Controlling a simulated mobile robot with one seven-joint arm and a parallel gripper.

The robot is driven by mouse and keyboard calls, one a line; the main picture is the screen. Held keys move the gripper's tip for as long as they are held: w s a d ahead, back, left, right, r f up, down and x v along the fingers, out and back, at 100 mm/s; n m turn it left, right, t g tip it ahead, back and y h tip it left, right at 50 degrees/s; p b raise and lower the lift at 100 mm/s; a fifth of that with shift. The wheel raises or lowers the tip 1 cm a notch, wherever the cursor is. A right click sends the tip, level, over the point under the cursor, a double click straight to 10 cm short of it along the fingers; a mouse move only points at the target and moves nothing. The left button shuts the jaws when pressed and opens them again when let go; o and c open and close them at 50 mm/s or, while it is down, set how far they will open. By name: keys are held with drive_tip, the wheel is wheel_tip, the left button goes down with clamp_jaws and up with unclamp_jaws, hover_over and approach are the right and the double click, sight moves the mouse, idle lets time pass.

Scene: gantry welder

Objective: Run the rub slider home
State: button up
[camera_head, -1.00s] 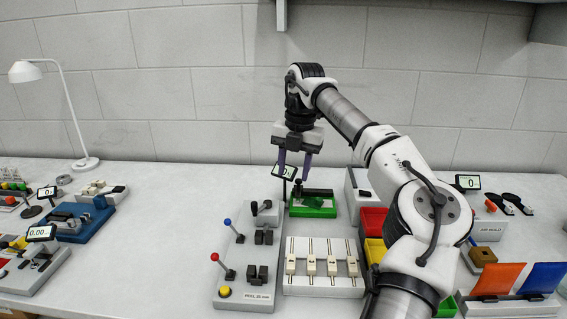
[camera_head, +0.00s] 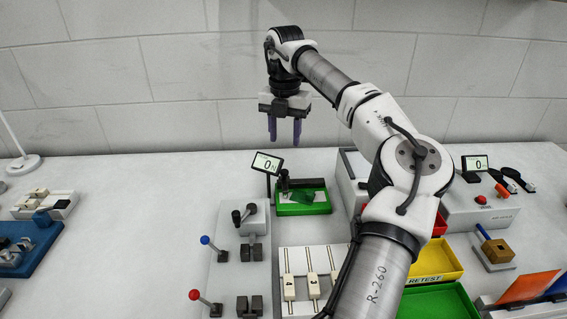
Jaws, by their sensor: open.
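My gripper (camera_head: 284,138) is open and empty, with its two purple fingers pointing down. In the picture it hangs above the far part of the bench, against the wall. Below it stands a green-based fixture (camera_head: 318,208) with a dark bar and a green patch on top. A slider panel (camera_head: 310,251) nearer the front has pale sliders in slots; the ones numbered 4 (camera_head: 289,287) and 3 (camera_head: 313,286) show. My arm hides the panel's right side. No label in view says which part is the rub slider.
A small display (camera_head: 267,163) reading 0 N stands left of the green fixture. A grey lever panel (camera_head: 227,272) with blue and red knobs lies left of the sliders. Yellow (camera_head: 432,276) and green (camera_head: 440,300) trays lie right, partly behind my arm. The bench at left centre is clear.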

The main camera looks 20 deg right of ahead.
sight(284, 171)
wheel_tip(284, 171, down, 10)
drive_tip(key=shift+r+p, duration=0.15)
drive_tip(key=shift+p, duration=0.45)
drive_tip(key=shift+c, duration=0.3)
clamp_jaws()
